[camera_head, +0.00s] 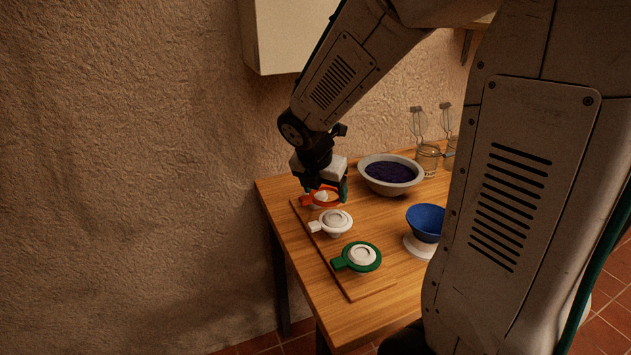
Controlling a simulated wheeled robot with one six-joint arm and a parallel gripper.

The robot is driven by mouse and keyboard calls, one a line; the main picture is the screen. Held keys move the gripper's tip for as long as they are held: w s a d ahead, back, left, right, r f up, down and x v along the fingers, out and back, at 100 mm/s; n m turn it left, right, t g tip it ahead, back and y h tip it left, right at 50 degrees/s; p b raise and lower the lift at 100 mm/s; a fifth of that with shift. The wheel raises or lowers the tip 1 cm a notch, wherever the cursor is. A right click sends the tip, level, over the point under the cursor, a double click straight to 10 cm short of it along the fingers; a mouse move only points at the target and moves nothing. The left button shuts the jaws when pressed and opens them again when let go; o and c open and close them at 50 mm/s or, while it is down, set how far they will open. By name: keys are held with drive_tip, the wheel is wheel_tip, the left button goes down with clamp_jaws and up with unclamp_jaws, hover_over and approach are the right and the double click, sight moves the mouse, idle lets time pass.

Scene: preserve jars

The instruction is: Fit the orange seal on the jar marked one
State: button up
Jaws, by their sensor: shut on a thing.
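The orange seal (308,200) is a ring with a tab, at the far left end of the wooden board (372,288). My gripper (326,192) points down over it and is shut on it, hiding part of the ring. I cannot tell whether the seal touches the board or is just above it. Two clear glass jars with raised wire lids stand at the back right of the table, a nearer jar (428,158) and a farther jar (451,147). The nearer one has a small mark too small to read. My arm partly hides the farther one.
A white seal (335,222) and a green seal (362,257) lie on the board nearer me. A bowl of dark fruit (390,172) stands between gripper and jars. A blue funnel (426,221) sits on a white base at right. My arm hides the table's right side.

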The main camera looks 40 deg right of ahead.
drive_tip(key=s+a, duration=0.2)
drive_tip(key=s, duration=0.6)
drive_tip(key=shift+s+r, duration=0.2)
drive_tip(key=shift+r, duration=0.2)
